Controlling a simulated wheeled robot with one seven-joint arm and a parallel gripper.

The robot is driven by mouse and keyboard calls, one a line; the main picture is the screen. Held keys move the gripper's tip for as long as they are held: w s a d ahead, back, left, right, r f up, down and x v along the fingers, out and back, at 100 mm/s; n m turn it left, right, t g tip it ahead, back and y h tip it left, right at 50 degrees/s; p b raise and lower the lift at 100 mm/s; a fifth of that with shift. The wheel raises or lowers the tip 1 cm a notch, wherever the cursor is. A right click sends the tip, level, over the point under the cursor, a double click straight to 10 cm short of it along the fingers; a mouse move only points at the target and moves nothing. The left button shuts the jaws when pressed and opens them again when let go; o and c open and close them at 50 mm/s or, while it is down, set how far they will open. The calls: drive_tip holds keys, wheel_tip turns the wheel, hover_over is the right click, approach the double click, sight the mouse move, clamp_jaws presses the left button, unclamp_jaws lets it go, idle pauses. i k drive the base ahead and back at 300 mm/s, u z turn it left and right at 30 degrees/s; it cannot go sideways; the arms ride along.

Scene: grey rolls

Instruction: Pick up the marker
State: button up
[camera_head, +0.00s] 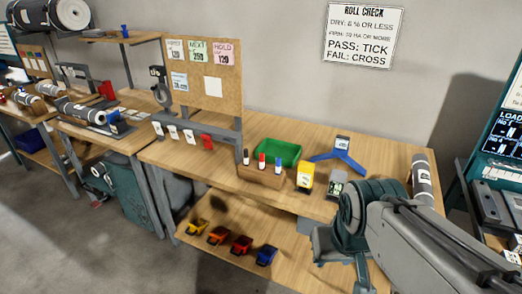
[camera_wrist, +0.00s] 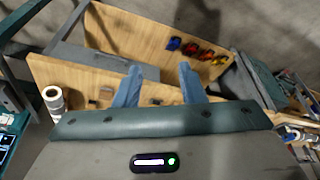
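Three markers stand upright in a wooden block (camera_head: 262,176) on the bench: a black-capped marker (camera_head: 246,157), a red-capped marker (camera_head: 262,162) and a blue-capped marker (camera_head: 278,165). My gripper (camera_head: 340,264) is in front of the bench, to the right of the block and apart from it. In the wrist view its two blue fingers (camera_wrist: 158,80) are spread wide with nothing between them. I cannot make out the markers clearly in the wrist view; the gripper body hides part of the bench top.
A green tray (camera_head: 277,151), a yellow device (camera_head: 305,177) and a blue stand (camera_head: 340,160) are close around the block. Several coloured bins (camera_head: 241,245) are on the lower shelf.

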sight(278, 169)
drive_tip(key=u, duration=0.1)
drive_tip(key=i, duration=0.2)
drive_tip(key=u, duration=1.8)
drive_tip(key=i, duration=2.05)
drive_tip(key=z, duration=3.9)
